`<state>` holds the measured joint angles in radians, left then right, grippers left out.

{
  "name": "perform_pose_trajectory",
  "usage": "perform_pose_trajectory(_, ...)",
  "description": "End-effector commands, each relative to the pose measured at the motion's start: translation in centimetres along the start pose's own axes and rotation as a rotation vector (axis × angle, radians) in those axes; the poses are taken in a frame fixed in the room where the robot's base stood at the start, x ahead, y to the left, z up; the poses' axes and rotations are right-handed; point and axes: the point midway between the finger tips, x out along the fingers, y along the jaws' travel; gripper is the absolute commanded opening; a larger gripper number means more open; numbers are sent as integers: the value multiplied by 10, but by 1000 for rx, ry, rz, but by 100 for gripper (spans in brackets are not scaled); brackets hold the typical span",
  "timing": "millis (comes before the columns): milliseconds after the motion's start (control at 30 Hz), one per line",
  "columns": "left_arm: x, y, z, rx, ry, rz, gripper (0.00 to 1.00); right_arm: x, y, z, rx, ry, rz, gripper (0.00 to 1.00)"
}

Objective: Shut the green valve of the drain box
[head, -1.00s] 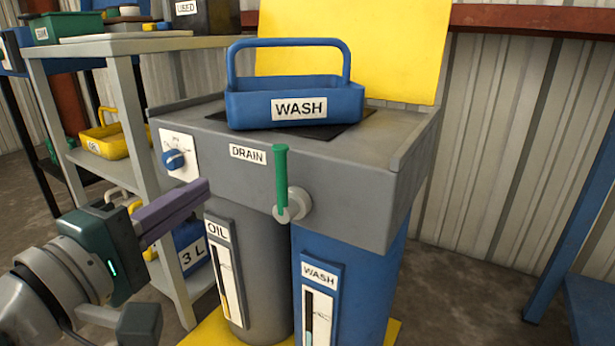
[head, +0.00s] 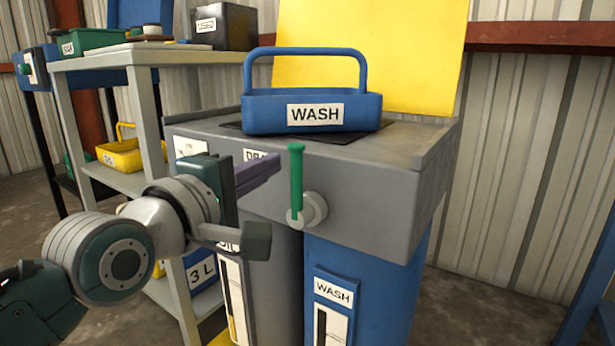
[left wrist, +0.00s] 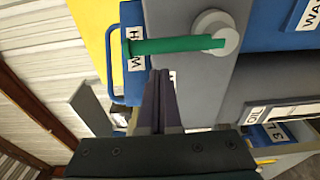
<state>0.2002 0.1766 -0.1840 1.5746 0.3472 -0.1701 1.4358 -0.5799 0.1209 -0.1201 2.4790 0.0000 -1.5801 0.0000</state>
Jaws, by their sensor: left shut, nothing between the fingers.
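The green valve handle (head: 297,180) stands upright on a round grey hub (head: 313,208) on the front of the grey drain box (head: 385,190). In the left wrist view the green handle (left wrist: 175,45) lies across the picture, beyond the fingertips. My left gripper (head: 276,165) is shut and empty, its purple fingers just left of the handle, with a small gap in the head view. It covers part of the DRAIN label (head: 252,155). In the left wrist view its closed fingers (left wrist: 163,78) point at the handle's free-end half. My right gripper is not in view.
A blue WASH basket (head: 345,112) sits on top of the box. Below are a grey OIL drum (head: 275,290) and a blue WASH drum (head: 385,280). A grey shelf (head: 150,100) stands at left. The space right of the handle, before the box, is clear.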

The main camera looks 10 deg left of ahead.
Motion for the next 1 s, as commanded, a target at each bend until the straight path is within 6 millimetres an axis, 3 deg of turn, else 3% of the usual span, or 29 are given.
perform_pose_trajectory(233,-6,0,16,0,-1,1,0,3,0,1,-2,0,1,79)
perform_pose_trajectory(1000,-6,2,18,67,0,9,0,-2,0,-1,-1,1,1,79)
